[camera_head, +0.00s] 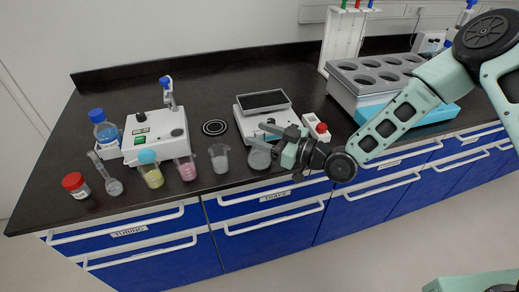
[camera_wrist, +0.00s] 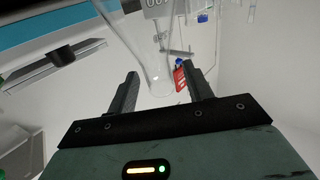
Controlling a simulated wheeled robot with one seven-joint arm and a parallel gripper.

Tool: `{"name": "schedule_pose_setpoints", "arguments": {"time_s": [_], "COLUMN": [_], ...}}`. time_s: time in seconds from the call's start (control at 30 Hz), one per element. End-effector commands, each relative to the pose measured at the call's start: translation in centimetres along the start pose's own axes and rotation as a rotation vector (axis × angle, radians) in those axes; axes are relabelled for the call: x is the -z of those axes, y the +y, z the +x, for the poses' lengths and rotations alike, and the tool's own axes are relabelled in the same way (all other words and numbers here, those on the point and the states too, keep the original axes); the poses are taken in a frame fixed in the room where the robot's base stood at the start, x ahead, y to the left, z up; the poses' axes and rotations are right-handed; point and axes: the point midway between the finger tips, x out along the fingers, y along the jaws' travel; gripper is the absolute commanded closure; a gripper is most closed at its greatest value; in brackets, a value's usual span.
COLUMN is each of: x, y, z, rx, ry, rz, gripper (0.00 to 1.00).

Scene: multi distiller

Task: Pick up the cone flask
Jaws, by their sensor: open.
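The cone flask (camera_head: 259,159) is clear glass and stands near the front edge of the black bench, in front of the balance, in the head view. My gripper (camera_head: 268,139) reaches in from the right, just above and beside it, and partly covers its top. In the wrist view the clear flask (camera_wrist: 152,48) narrows towards my gripper (camera_wrist: 161,72). Its narrow end lies between the two spread fingers, with visible gaps on both sides. The fingers are open and hold nothing.
Behind are a balance (camera_head: 263,101) and a white stirrer device (camera_head: 156,134). A grey rack (camera_head: 352,84) stands right. Dark bench is bare at back left.

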Motion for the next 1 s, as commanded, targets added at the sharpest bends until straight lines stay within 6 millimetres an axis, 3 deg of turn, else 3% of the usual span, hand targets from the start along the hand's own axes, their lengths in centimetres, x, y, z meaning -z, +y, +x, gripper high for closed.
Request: {"name": "schedule_pose_setpoints", "arguments": {"time_s": [0.33, 0.53, 1.0], "x": [-0.1, -0.1, 1.0], "y": [0.0, 0.0, 0.1], "z": [1.0, 1.0, 1.0], "rx": [-0.001, -0.001, -0.001], "ry": [0.000, 0.000, 0.001], "rz": [0.001, 0.000, -0.002], "gripper": [0.49, 1.00, 1.00]}}
